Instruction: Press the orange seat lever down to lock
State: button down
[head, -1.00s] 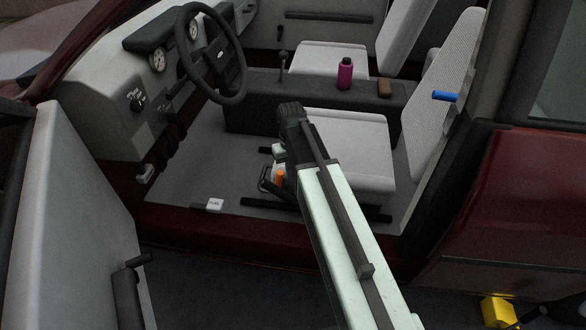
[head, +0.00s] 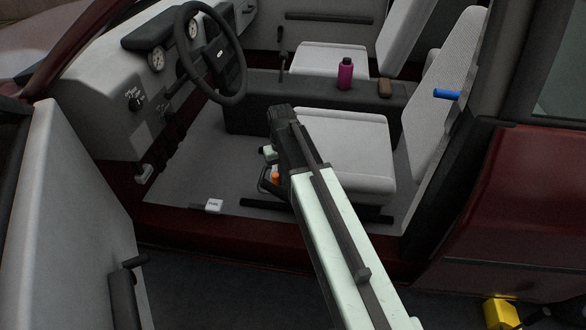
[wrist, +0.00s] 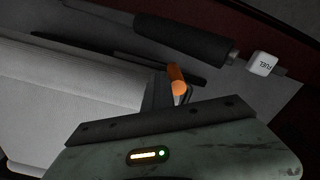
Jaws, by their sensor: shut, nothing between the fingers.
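The orange seat lever (head: 275,177) is low beside the front edge of the near grey seat (head: 345,150), partly covered by my arm. In the wrist view the orange lever end (wrist: 177,82) stands just beyond the dark edge of my gripper body. My gripper (head: 268,152) shows only as a small pale green part left of my arm, just above the lever. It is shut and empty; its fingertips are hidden. Whether it touches the lever cannot be told.
A white FUEL tab (head: 214,205) is on the floor near the sill; a dark cylindrical grip (wrist: 180,38) lies near it in the wrist view. The steering wheel (head: 212,52), open door (head: 65,215) and centre console with a magenta bottle (head: 346,75) surround the footwell.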

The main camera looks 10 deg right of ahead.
notch_tip(320, 180, up, 8)
jog(key=p, duration=0.7)
jog(key=s+d+m+p, duration=0.1)
jog(key=s+d+m, duration=0.15)
jog(key=s, duration=1.15)
notch_tip(320, 180, up, 22)
jog(key=w+p, duration=0.1)
jog(key=p, duration=2)
jog(key=shift+r+n+p, duration=0.15)
jog(key=shift+n+p, duration=0.25)
jog(key=shift+n, duration=0.05)
jog(key=shift+d, duration=0.1)
